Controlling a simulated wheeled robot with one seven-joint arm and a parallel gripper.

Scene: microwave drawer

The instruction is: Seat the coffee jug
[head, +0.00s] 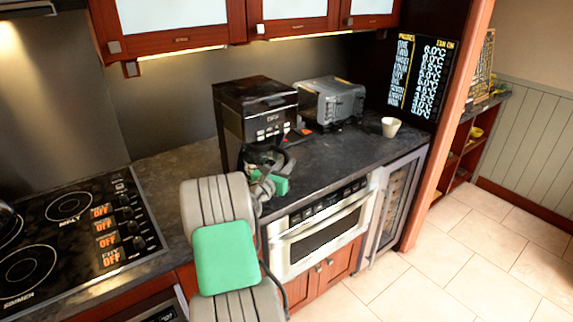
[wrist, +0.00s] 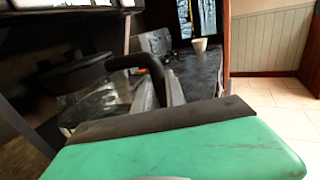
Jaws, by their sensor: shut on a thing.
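The coffee jug (wrist: 85,85) is glass with a black lid and a black handle (wrist: 135,63). In the wrist view it is at the left, just beyond my gripper (wrist: 165,92), whose fingers are shut on the handle. In the head view the jug (head: 262,157) is at the lower front of the black coffee maker (head: 262,105), largely hidden by my gripper and arm. I cannot tell whether the jug rests fully on the coffee maker's base.
A grey toaster (head: 330,101) and a white cup (head: 390,127) stand on the dark counter (head: 345,150) to the right. A stovetop (head: 75,230) is at the left. A microwave drawer (head: 320,235) is below the counter. The counter between coffee maker and cup is mostly clear.

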